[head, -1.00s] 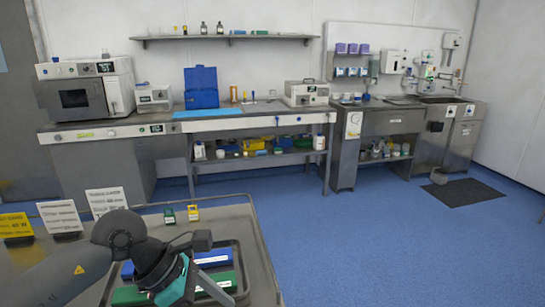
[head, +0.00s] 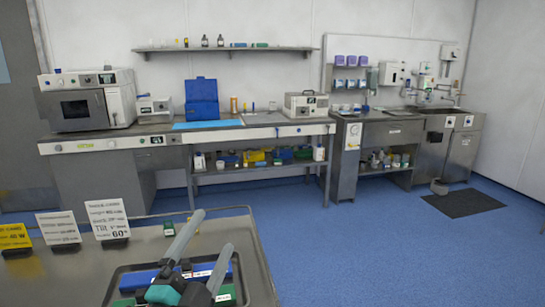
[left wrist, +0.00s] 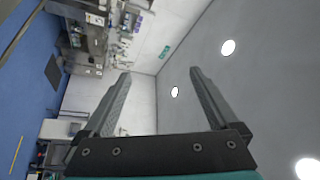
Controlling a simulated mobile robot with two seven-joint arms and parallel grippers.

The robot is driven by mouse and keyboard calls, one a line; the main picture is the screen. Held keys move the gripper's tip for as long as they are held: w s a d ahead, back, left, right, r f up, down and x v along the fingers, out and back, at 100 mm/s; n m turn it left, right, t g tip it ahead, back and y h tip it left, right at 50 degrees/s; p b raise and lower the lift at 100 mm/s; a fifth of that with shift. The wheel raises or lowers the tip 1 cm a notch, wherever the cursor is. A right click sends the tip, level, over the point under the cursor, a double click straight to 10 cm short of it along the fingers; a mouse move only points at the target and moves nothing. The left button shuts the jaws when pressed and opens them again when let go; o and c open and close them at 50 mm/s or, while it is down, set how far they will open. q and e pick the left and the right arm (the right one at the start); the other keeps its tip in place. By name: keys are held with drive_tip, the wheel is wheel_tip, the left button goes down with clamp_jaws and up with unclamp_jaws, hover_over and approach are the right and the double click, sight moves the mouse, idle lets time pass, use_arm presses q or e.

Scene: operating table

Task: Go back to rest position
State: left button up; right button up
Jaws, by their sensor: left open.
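My left gripper (head: 214,230) is in the lower middle of the head view, above the tray on the near table. Its two grey fingers are spread apart and point up and away. The left wrist view shows the same gripper (left wrist: 160,73) open, with nothing between the fingers and the wall and ceiling beyond. My right gripper is in neither view.
A dark tray (head: 110,283) on the steel near table (head: 90,270) holds blue (head: 140,279) and green boxes, partly hidden by my gripper. A small green box (head: 168,228) and sign cards (head: 107,219) stand behind it. Blue floor (head: 350,240) lies open beyond.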

use_arm(q)
drive_tip(key=s+a+f+n+g+y, duration=0.3)
drive_tip(key=f+n+g, duration=0.15)
drive_tip(key=f, duration=0.35)
drive_tip(key=s+a+f+n+g+y, duration=0.35)
drive_tip(key=f+n, duration=0.25)
drive_tip(key=f, duration=0.3)
drive_tip(key=s+f+n+g+h, duration=0.1)
drive_tip(key=s+f+n+g, duration=0.1)
drive_tip(key=s+f+g, duration=0.45)
drive_tip(key=s+f+n+g+h, duration=0.1)
drive_tip(key=s+f+g, duration=0.15)
drive_tip(key=s, duration=0.75)
drive_tip(key=s+f+g, duration=0.1)
drive_tip(key=s+f, duration=0.2)
drive_tip(key=f, duration=2.2)
drive_tip(key=s+a+f+g, duration=0.1)
drive_tip(key=s+a+f, duration=0.1)
drive_tip(key=s+f, duration=1)
drive_tip(key=shift+s, duration=1)
drive_tip(key=shift+y, duration=0.25)
